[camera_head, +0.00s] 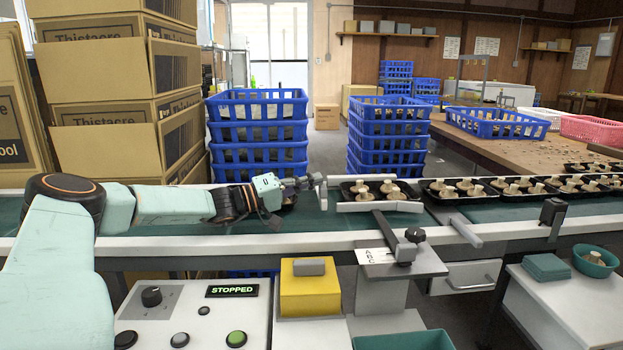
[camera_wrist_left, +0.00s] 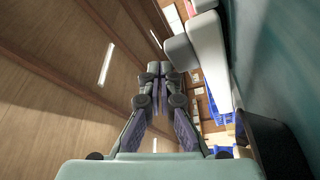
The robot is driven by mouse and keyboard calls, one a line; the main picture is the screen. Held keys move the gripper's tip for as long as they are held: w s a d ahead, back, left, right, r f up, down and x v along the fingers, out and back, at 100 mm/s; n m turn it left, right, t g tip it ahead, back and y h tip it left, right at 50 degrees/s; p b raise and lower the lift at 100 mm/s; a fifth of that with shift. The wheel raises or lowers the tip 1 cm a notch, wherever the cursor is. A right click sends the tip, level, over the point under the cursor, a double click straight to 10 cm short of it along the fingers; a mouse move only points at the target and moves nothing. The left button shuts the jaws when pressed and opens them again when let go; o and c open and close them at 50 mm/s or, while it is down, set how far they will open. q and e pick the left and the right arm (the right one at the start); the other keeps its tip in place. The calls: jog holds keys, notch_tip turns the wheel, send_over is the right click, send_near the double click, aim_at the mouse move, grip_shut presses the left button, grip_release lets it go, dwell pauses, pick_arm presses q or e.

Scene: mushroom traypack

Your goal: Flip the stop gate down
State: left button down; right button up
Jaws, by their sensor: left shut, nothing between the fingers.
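My left gripper (camera_head: 300,183) reaches in from the left, low over the green belt, with its fingers closed together and nothing between them. In the left wrist view its fingers (camera_wrist_left: 153,72) meet at the tips. A pale, narrow upright piece (camera_head: 322,193), which looks like the stop gate, stands just right of the fingertips. I cannot tell whether they touch. In the left wrist view a pale block and bar (camera_wrist_left: 182,55) lie to the right of the fingers, probably the same gate. My right gripper is not in view.
A black tray of mushrooms (camera_head: 409,195) is on the belt right of the gate, by a pale guide bar (camera_head: 380,206). More trays (camera_head: 485,198) follow on the right. The control panel display (camera_head: 232,291) reads STOPPED. Blue crates (camera_head: 258,135) stand behind the conveyor.

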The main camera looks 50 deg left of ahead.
pick_arm(q)
jog(key=shift+r, duration=0.1)
dwell(0.3)
jog(key=shift+r, duration=0.35)
jog(key=shift+s+a+p, duration=0.95)
jog(key=shift+s+p, duration=0.3)
jog(key=shift+p, duration=0.05)
jog(key=shift+s+a+p, duration=1)
jog(key=shift+s+p, duration=0.25)
jog(key=shift+p, duration=0.1)
jog(key=shift+s+a+p, duration=0.95)
jog(key=shift+s+p, duration=0.3)
jog(key=shift+p, duration=0.05)
